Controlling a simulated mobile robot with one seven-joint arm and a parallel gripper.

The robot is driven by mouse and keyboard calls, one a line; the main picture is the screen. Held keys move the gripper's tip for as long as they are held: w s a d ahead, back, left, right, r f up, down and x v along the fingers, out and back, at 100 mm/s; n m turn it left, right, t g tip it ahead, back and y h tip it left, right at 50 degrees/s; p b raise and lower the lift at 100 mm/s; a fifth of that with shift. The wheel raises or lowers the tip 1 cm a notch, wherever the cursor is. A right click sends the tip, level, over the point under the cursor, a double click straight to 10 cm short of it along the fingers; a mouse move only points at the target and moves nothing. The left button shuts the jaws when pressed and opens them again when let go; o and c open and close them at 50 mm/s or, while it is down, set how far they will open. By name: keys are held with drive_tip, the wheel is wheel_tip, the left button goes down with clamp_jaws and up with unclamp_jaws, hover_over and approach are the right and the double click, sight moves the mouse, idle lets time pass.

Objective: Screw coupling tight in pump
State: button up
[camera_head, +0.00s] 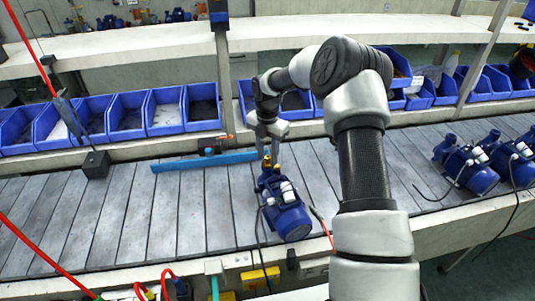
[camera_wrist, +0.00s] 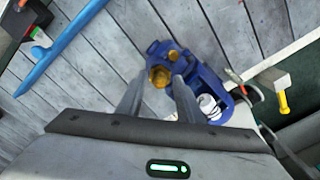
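The blue pump (camera_head: 286,216) stands on the grey slatted conveyor in the middle of the head view, and it also shows in the wrist view (camera_wrist: 208,78). A brass coupling (camera_wrist: 160,76) sits at the pump's blue port end, with a smaller brass part beside it. My gripper (camera_head: 268,157) reaches down over this end of the pump. In the wrist view the two fingers (camera_wrist: 160,85) are apart, one on each side of the coupling, with small gaps visible. How deep the coupling sits in the port cannot be told.
A blue bar (camera_head: 205,161) lies on the conveyor left of the pump. More blue pumps (camera_head: 468,168) stand at the right. Blue bins (camera_head: 128,112) line the back. A red-tipped cable runs beside the pump. The conveyor's left part is mostly clear.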

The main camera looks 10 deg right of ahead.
clamp_jaws()
drive_tip(key=shift+m+b, duration=0.45)
drive_tip(key=shift+m, duration=1.25)
drive_tip(key=shift+m+b, duration=0.45)
drive_tip(key=shift+m, duration=1.25)
drive_tip(key=m, duration=0.2)
drive_tip(key=shift+f+m+b, duration=0.1)
drive_tip(key=shift+m+b, duration=0.3)
drive_tip(key=shift+m, duration=0.3)
